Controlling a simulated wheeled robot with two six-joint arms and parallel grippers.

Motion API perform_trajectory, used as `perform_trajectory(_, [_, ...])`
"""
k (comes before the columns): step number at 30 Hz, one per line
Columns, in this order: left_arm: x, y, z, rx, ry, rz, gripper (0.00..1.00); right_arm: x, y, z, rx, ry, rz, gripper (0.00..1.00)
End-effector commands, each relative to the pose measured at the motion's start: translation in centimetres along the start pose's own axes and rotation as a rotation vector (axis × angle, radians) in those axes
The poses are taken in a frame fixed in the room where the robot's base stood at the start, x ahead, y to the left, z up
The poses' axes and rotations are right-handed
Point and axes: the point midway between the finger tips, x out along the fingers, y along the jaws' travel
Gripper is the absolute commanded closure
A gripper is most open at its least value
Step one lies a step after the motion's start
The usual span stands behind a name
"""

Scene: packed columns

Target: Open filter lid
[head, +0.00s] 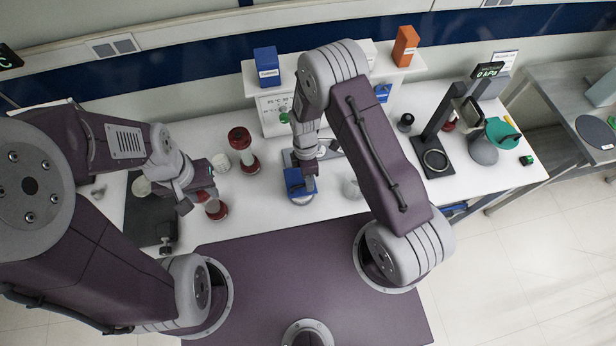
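A blue block-like part (293,183), possibly the filter lid, sits on a pale rounded base on the white bench near the middle. My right gripper (308,182) points down at it and overlaps it; whether the fingers touch or grip it is hidden. My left gripper (207,190) is to the left, above a dark red column-like piece with a round foot (216,211). Its fingers overlap the top of that piece, and I cannot tell if they are closed on it.
A red-topped column (240,138) and a white round jar (221,162) stand between the grippers. A shelf holds a blue box (266,66) and an orange box (405,46). A dark stand (436,160) and a teal funnel-like vessel (502,133) are at right.

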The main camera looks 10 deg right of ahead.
Motion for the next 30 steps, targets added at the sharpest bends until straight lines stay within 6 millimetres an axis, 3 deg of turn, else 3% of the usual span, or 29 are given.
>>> perform_trajectory(1, [0.02,0.00,0.00,0.000,0.000,0.000,0.64,0.00,0.00,0.00,0.000,0.000,0.000,0.67])
perform_trajectory(4, [0.02,0.00,0.00,0.000,0.000,0.000,0.64,-0.01,0.00,0.00,0.000,0.000,0.000,0.95])
perform_trajectory(5, [0.02,0.00,0.00,0.000,0.000,0.000,0.64,-0.02,0.00,0.00,0.000,0.000,0.000,1.00])
perform_trajectory(30, [0.01,0.00,0.00,0.000,0.000,0.000,0.64,-0.06,0.02,-0.01,0.000,0.000,0.001,1.00])
